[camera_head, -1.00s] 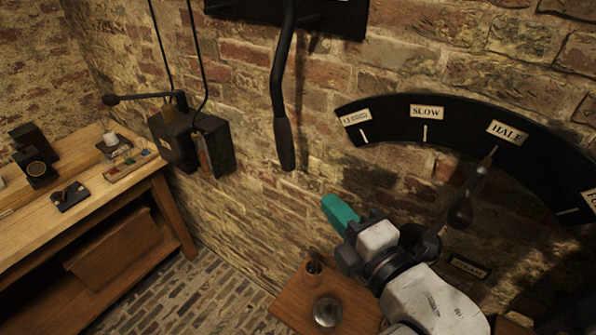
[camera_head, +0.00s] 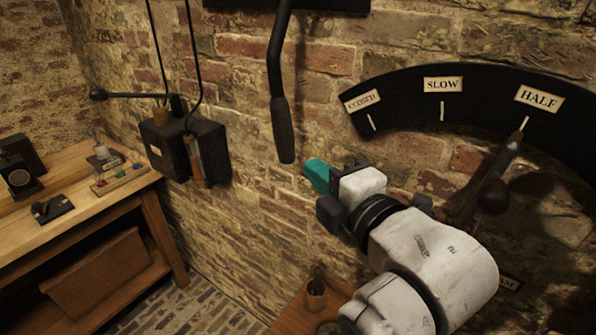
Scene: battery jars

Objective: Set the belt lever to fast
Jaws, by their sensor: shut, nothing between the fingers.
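A long black lever (camera_head: 280,95) with a thick dark grip hangs down from a black plate (camera_head: 330,4) at the top edge. The plate is mostly cut off, so no belt or fast marking can be read. My gripper (camera_head: 315,172) has teal fingers, which are shut and empty. In the picture its tip is just right of and below the lever's lower end; I see a small gap and no clear contact. Depth between them is hard to judge.
A curved black dial (camera_head: 470,90) marked closed, slow and half is on the right; its pointer lever (camera_head: 490,185) is at half, partly behind my arm. A wall box (camera_head: 185,150) with a side arm and a wooden bench (camera_head: 110,210) stand left. A small table (camera_head: 290,318) is below.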

